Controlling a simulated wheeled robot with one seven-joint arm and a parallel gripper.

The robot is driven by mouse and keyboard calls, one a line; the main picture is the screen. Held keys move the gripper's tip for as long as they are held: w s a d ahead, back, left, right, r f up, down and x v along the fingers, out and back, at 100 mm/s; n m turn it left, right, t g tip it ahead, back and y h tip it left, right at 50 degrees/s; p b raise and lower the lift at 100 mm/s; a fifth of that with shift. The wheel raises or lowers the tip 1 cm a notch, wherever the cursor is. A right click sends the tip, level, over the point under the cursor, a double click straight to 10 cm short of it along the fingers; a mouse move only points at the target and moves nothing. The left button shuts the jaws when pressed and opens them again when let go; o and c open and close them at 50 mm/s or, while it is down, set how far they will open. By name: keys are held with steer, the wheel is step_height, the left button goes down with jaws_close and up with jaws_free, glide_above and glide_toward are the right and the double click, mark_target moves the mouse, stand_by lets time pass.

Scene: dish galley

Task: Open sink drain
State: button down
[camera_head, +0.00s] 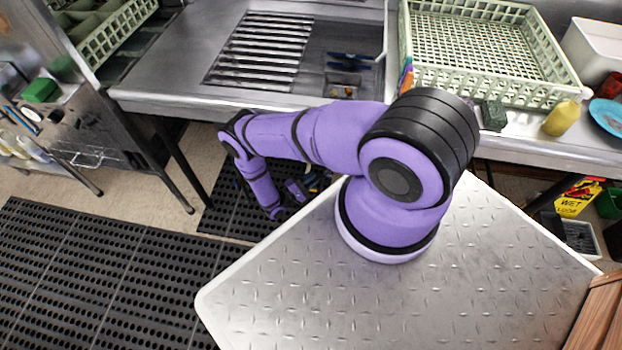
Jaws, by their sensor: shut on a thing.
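The steel sink (328,99) is at the top centre, with a slatted metal rack (258,52) over its left part. A few small dark and blue items lie in its open right part. My purple arm bends down in front of the sink. My gripper (312,184) is low, below the sink's front edge and above the dark floor mat. It is small in the view and partly hidden by my arm. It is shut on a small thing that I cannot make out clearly. The sink drain and its lever cannot be made out from here.
A pale green dish rack (408,75) stands on the counter right of the sink. A yellow bottle (561,118) and a blue plate (606,112) are farther right. A table leg (172,165) stands left of my arm. Black perforated mats (100,270) cover open floor at the left.

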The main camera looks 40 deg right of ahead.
steer(key=c, duration=1.1)
jaws_free()
steer(key=shift+r, duration=0.45)
step_height(320, 180, up, 3)
steer(key=shift+w+a+f, duration=0.1)
steer(key=shift+f, duration=0.1)
steer(key=s+a, duration=0.2)
steer(key=s, duration=0.5)
steer(key=s+a+r, duration=0.1)
steer(key=s+a, duration=0.2)
steer(key=s, duration=0.5)
steer(key=shift+s+r, duration=0.2)
steer(key=shift+r, duration=0.05)
steer(key=shift+a, duration=0.1)
steer(key=shift+c, duration=0.3)
